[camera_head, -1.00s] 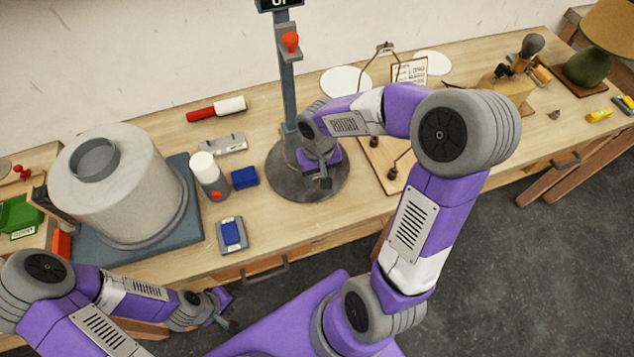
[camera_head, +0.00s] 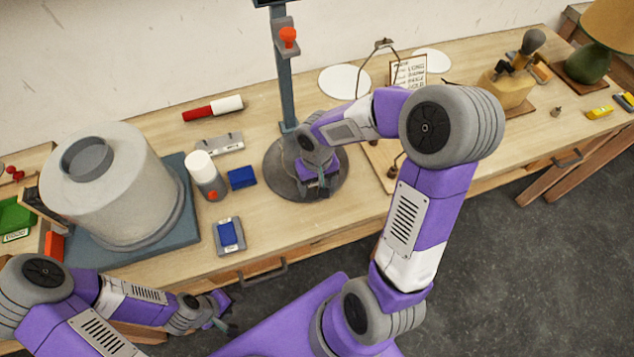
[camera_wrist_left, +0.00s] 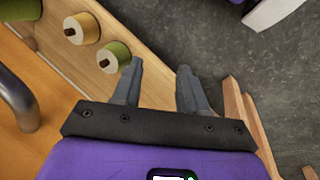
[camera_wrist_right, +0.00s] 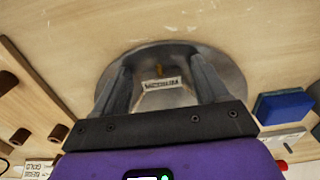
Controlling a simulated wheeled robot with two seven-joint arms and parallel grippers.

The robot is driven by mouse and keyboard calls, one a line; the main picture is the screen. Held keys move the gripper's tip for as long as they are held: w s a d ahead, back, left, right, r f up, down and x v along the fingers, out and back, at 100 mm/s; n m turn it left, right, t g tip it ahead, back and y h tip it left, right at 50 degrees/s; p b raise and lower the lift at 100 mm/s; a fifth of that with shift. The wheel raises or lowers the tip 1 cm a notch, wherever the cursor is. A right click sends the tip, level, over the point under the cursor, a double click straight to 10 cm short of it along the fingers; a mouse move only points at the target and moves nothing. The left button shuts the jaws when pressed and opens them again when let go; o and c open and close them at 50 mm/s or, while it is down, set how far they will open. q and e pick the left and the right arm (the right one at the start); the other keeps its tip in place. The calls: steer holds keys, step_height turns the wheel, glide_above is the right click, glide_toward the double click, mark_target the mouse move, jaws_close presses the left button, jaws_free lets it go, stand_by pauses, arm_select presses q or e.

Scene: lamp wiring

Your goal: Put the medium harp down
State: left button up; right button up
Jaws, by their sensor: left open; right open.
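My right gripper (camera_head: 318,190) is open, low over the round grey base (camera_head: 285,185) of a stand. In the right wrist view, a small tag reading "MEDIUM" (camera_wrist_right: 162,86), upside down, lies between the open fingers, in front of a grey surface. My left gripper (camera_head: 222,312) is open and empty, off the bench's front edge at lower left.
The stand's post (camera_head: 284,85) carries a red knob (camera_head: 288,37). A pegged wooden board (camera_wrist_right: 25,110) is on the other side. A large grey drum (camera_head: 110,190) fills the left.

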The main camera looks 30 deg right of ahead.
steer(key=shift+r, duration=0.1)
steer(key=shift+r+p, duration=0.3)
steer(key=shift+r, duration=0.05)
step_height(320, 180, up, 12)
steer(key=p, duration=0.3)
steer(key=shift+f+p, duration=0.25)
steer(key=shift+p, duration=0.05)
